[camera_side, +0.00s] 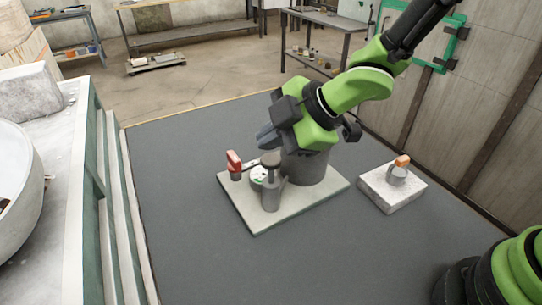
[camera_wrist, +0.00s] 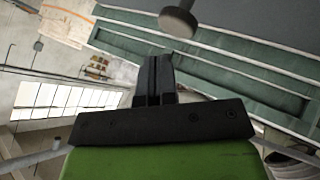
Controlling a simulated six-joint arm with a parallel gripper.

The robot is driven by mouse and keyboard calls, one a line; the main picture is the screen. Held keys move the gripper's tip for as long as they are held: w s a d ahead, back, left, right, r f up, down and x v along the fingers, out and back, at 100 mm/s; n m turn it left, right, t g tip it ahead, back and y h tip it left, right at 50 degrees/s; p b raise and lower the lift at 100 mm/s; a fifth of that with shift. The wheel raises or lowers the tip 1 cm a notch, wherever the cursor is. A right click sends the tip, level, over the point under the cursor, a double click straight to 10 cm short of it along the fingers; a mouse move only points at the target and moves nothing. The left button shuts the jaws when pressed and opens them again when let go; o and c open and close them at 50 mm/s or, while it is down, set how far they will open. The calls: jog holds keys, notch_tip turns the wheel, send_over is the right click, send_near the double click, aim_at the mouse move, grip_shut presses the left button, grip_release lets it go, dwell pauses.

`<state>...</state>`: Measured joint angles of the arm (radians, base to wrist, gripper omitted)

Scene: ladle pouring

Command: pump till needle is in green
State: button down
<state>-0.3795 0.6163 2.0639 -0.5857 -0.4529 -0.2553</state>
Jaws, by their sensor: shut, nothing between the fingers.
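A light base plate (camera_side: 295,207) lies on the dark mat and carries the pump assembly. A slim grey pump cylinder (camera_side: 271,194) stands upright near its front, topped by a round dark knob (camera_side: 270,158). A small white gauge (camera_side: 258,175) with some green on it sits just behind, partly hidden; its needle is too small to read. A red-topped part (camera_side: 234,160) stands at the left, and a wide grey tank (camera_side: 309,168) at the back right. My gripper (camera_side: 266,136) is shut and empty, above the knob. A round grey knob (camera_wrist: 178,20) shows beyond the shut fingers (camera_wrist: 155,72) in the wrist view.
A pale block (camera_side: 392,190) with a grey, orange-topped part (camera_side: 398,170) lies to the right of the plate. A white bench (camera_side: 58,190) with a bowl (camera_side: 18,195) edges the left side. The mat (camera_side: 190,260) in front is clear.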

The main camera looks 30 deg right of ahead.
aim_at(274, 159)
jog(key=shift+r, duration=2.3)
jog(key=shift+d+r, duration=0.25)
jog(key=shift+d, duration=0.05)
jog(key=s+d+r+m+t+h, duration=0.1)
jog(key=s+d+r+m+h, duration=0.2)
jog(key=d+r+m, duration=0.3)
jog(key=s+d+r+m+t+h, duration=0.1)
jog(key=s+d+r+m+h, duration=0.25)
jog(key=d+m, duration=0.4)
jog(key=s+d+m+g+y, duration=0.1)
jog(key=s+m+y, duration=0.1)
jog(key=s+m, duration=0.6)
jog(key=s, duration=0.6)
jog(key=shift+d+r+g, duration=0.25)
jog(key=shift+g, duration=0.05)
